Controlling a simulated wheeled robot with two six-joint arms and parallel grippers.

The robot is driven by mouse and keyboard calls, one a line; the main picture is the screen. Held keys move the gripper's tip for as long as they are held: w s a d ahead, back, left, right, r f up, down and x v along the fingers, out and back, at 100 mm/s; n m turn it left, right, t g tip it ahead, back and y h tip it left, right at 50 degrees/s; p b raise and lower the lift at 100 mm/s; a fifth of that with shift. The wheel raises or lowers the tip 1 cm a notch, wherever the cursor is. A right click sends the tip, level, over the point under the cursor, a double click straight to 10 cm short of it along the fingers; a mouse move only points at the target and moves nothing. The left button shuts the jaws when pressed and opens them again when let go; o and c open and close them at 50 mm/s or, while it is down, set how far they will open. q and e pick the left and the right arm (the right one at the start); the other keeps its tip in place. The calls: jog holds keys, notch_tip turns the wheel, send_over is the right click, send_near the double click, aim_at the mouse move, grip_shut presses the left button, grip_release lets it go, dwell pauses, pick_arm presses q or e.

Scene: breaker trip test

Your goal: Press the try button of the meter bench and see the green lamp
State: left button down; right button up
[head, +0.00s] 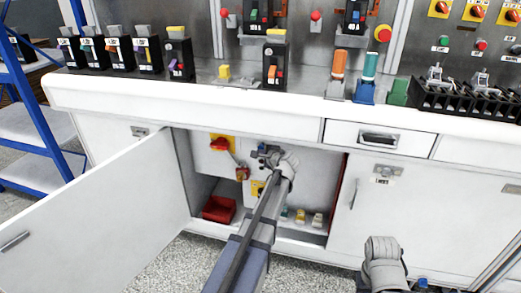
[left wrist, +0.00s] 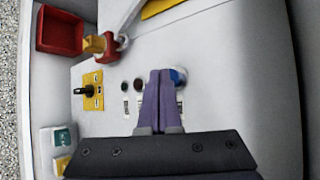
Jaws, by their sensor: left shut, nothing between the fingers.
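The meter bench's white panel stands inside the open cupboard. In the left wrist view it carries a row of small round fittings: a dark red one (left wrist: 126,86), a dark green one (left wrist: 138,84) and a blue one (left wrist: 180,76). Labels sit below them. The green one looks dark, not lit. My left gripper (left wrist: 160,74) is shut and empty, its tips over the row beside the blue fitting and partly covering it. I cannot tell whether they touch. In the head view my left gripper (head: 263,152) is inside the cupboard.
The open cupboard door (head: 95,215) stands at the left. A red rotary switch (head: 220,144), a padlock (head: 242,174) and a red bin (head: 218,209) are in the cupboard. A black switch on a yellow plate (left wrist: 90,91) sits left of the row. Breakers line the counter above.

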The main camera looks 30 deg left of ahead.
pick_arm(q)
jog(key=shift+w+a, duration=0.1)
jog(key=shift+w, duration=0.4)
dwell(0.6)
dwell(0.3)
jog(key=shift+s+d, duration=0.2)
jog(key=shift+s, duration=0.75)
jog(key=s, duration=0.2)
jog(key=s+d, duration=0.1)
jog(key=s, duration=0.1)
jog(key=shift+s+d, duration=0.1)
jog(key=shift+s, duration=0.3)
dwell(0.4)
